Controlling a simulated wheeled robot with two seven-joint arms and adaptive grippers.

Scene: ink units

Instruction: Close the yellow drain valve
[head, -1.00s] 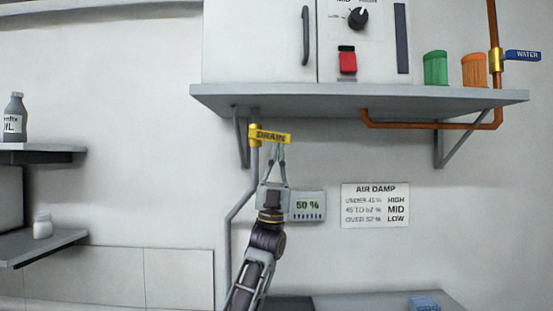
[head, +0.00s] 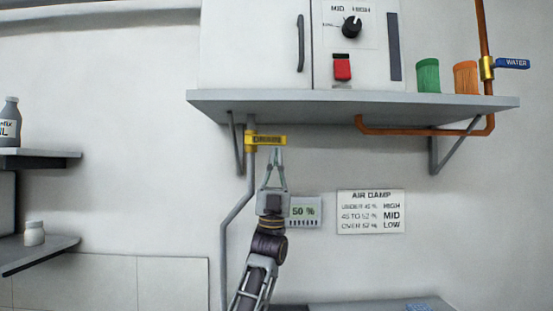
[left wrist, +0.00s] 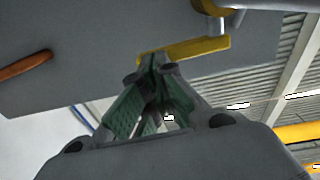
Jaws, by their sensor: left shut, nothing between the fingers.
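The yellow drain valve (head: 266,140) has a lever marked DRAIN that lies level, pointing right from the grey pipe under the shelf. Its yellow lever shows in the left wrist view (left wrist: 185,50), just beyond the fingertips. My left gripper (head: 275,151) is shut and empty, pointing up with its tips just below the lever. In the left wrist view the closed fingertips (left wrist: 157,60) overlap the lever's near part; I cannot tell whether they touch it. My right gripper is not in view.
A grey shelf (head: 350,106) overhangs the valve and carries a white cabinet (head: 255,45), a green cup (head: 428,75) and an orange cup (head: 466,78). A blue WATER valve (head: 512,63) is at right. A 50 % display (head: 304,212) hangs on the wall behind my wrist.

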